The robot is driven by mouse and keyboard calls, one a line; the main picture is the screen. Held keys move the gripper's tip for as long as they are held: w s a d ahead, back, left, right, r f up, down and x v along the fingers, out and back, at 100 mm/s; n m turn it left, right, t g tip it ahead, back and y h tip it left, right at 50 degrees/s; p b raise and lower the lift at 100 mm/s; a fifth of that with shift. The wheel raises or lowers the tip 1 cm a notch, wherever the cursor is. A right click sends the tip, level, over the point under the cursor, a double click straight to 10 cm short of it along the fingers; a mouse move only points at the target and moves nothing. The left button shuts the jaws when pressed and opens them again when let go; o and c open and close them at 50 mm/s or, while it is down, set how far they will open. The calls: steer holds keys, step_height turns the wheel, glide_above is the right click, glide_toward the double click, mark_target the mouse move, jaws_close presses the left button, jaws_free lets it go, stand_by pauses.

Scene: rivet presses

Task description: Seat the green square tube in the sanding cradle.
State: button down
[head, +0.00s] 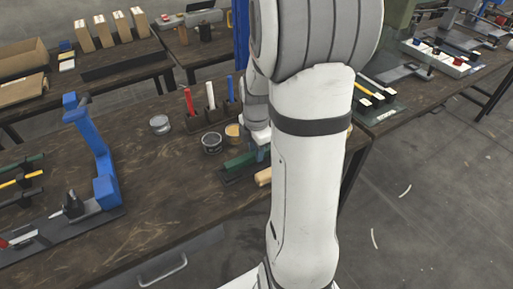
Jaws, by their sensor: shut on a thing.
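A green square tube (240,161) lies nearly level at mid-table, just left of my white forearm. My gripper (263,153) is shut on it near its right end, mostly hidden behind my arm. A dark holder (232,178), which looks like the sanding cradle, is right below the tube. I cannot tell whether the tube touches it. Another green bar (14,164) lies at the left edge above a yellow one.
A blue press frame (101,160) stands at left. A block with upright red, white and blue handles (208,118), tins (212,142) and a wooden piece (263,177) are close to the gripper. The table's front middle is clear.

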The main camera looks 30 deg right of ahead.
steer(key=shift+f+b, duration=0.55)
steer(key=shift+f, duration=0.3)
stand_by(0.4)
steer(key=c, duration=1.1)
jaws_free()
steer(key=shift+c, duration=0.2)
steer(key=shift+r, duration=0.1)
step_height(320, 180, up, 8)
steer(key=shift+f+p, duration=0.25)
steer(key=shift+p, duration=0.25)
steer(key=shift+a+r, duration=0.2)
steer(key=shift+r, duration=0.1)
steer(key=s+a+r+m+t+p, duration=0.1)
steer(key=s+a+r+m+p, duration=0.1)
steer(key=s+a+r+m, duration=0.3)
steer(key=s+a+r+m+t+p, duration=0.1)
steer(key=s+a+r+m+p, duration=0.2)
steer(key=m, duration=1)
steer(key=s+a+r, duration=0.2)
steer(key=s+a, duration=0.2)
steer(key=shift+a+t+p, duration=0.3)
steer(key=shift+p, duration=0.05)
